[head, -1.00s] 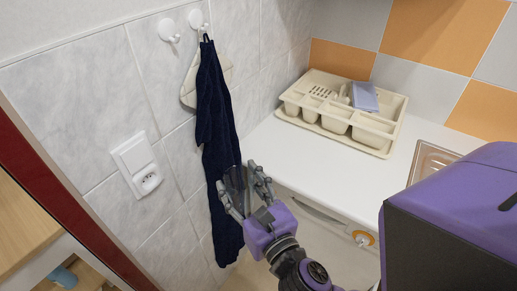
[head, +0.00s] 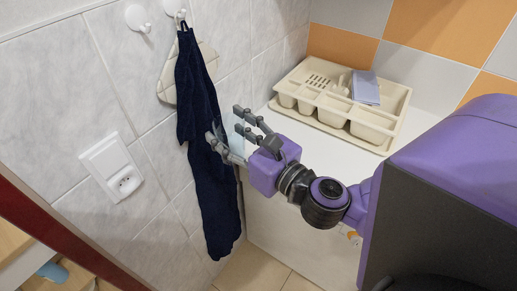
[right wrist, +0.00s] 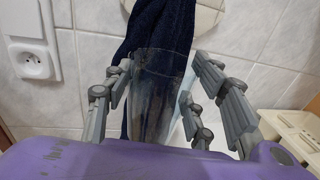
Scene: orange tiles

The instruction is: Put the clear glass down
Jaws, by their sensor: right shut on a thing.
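The clear glass (head: 238,139) is between the fingers of my right gripper (head: 226,125), held up in front of the dark blue towel. It also shows in the right wrist view as a see-through shape (right wrist: 155,105), with the towel visible through it. My right gripper is shut on the glass, with fingers on both sides of it. The glass is in the air, left of the white counter (head: 290,138). Its lower part is partly hidden by the fingers in the head view. My left gripper is not in view.
A beige cutlery tray (head: 393,118) with a bluish cloth (head: 364,88) stands on the counter at the back. The dark towel (head: 212,190) hangs from a wall hook by a pot holder (head: 166,85). A socket (head: 112,167) is on the left wall. The counter's front-left part looks bare.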

